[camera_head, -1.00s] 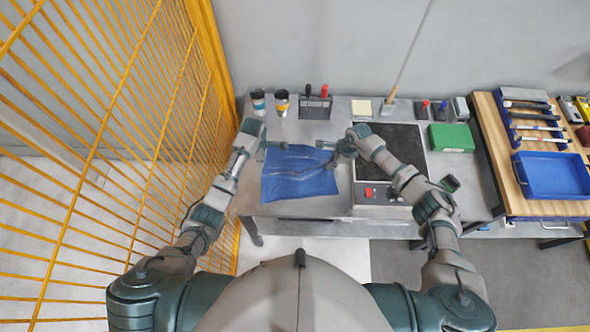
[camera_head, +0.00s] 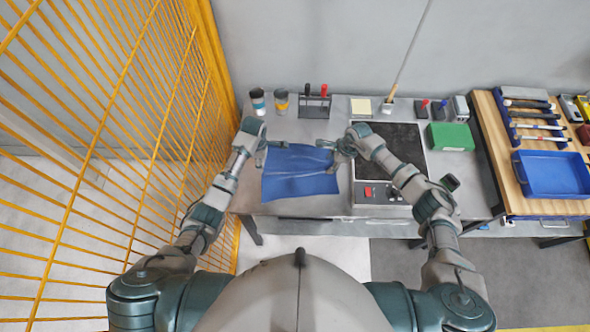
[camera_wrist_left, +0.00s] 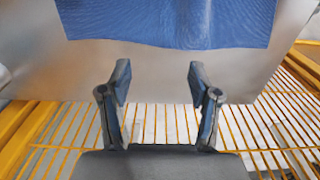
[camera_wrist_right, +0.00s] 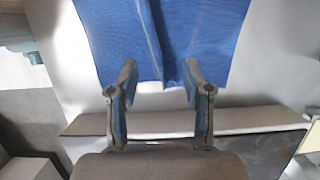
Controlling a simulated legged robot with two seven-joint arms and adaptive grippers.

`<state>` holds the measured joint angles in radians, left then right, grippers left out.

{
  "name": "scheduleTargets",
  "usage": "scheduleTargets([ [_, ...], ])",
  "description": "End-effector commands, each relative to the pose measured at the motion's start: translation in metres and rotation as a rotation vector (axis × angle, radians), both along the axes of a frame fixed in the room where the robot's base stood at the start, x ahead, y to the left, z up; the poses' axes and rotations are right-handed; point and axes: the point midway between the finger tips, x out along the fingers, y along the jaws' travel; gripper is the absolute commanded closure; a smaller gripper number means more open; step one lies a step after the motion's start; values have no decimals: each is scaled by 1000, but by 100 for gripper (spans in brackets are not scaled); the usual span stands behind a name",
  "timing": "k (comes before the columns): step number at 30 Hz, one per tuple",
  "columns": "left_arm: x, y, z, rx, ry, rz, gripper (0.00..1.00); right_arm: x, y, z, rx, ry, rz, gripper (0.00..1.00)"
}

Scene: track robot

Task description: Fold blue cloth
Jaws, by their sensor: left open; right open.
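The blue cloth (camera_head: 300,185) lies spread on the grey table, with a crease running across its middle. Its edge shows ahead of the fingers in the left wrist view (camera_wrist_left: 170,22). In the right wrist view the cloth (camera_wrist_right: 200,35) has a ridge or fold ending near the fingertips. My left gripper (camera_head: 271,148) is open and empty at the cloth's far left corner; its spread fingers show in its wrist view (camera_wrist_left: 158,75). My right gripper (camera_head: 333,152) is open at the cloth's far right side; its spread fingers (camera_wrist_right: 158,75) have nothing visibly gripped between them.
A dark-topped unit with a control panel (camera_head: 380,193) stands right of the cloth. Two cups (camera_head: 281,101) and a tool holder (camera_head: 316,106) stand at the back. A green box (camera_head: 451,137) and blue tray (camera_head: 552,175) lie farther right. A yellow fence (camera_head: 150,120) borders the left.

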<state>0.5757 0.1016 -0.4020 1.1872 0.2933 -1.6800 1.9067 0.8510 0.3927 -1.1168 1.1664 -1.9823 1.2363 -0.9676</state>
Motion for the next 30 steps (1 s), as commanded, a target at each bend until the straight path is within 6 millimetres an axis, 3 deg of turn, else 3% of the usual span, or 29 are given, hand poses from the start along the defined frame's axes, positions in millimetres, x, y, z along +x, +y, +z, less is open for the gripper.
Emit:
scheduleTargets([
  [7,0,0,0,0,0,0,38,0,0,0,0,0,0,37],
  [11,0,0,0,0,0,0,38,0,0,0,0,0,0,4],
  [12,0,0,0,0,0,0,38,0,0,0,0,0,0,0],
  [22,0,0,1,0,0,0,38,0,0,1,-2,0,0,0],
  [30,1,0,29,0,-2,0,38,0,-4,31,-66,-1,3,0],
])
